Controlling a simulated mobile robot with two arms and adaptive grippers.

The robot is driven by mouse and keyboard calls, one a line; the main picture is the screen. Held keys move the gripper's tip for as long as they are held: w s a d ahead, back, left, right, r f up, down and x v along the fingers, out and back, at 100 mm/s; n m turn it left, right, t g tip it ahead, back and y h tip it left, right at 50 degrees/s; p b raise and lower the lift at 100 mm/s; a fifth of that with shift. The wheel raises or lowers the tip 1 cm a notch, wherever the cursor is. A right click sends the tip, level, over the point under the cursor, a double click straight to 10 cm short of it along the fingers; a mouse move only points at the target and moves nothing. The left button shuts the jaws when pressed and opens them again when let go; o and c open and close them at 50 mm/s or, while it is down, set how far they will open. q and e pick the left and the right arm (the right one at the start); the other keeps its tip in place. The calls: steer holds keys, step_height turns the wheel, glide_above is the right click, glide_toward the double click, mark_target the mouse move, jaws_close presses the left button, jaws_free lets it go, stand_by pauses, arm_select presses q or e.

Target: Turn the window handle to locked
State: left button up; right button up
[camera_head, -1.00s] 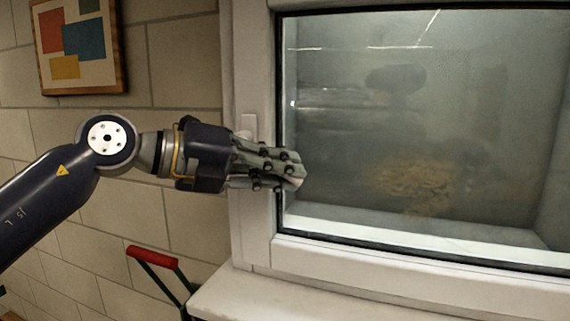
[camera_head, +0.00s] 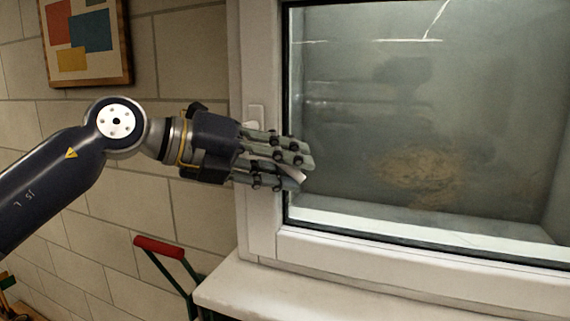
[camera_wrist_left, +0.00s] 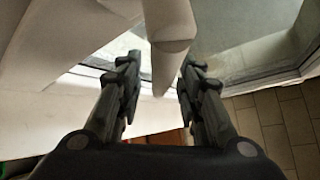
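The white window handle has its base plate (camera_head: 256,114) on the left side of the window frame. Its lever is mostly hidden behind my fingers in the head view, and a pale end (camera_head: 298,175) shows between the fingertips. My left gripper (camera_head: 303,171) reaches in from the left, across the frame edge, in front of the glass. In the left wrist view the white lever (camera_wrist_left: 168,45) runs down between the two fingers of my left gripper (camera_wrist_left: 158,75). The fingers stand apart on either side of it, with a visible gap at the left finger. My right gripper is not in view.
The window frame (camera_head: 262,210) surrounds a greyish, reflective pane (camera_head: 450,110). A white sill (camera_head: 290,293) juts out below. A red-handled green tool or cart (camera_head: 160,247) stands at lower left. A framed picture (camera_head: 128,60) hangs on the tiled wall.

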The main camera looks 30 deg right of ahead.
arm_select(q)
steer(key=v, duration=1.2)
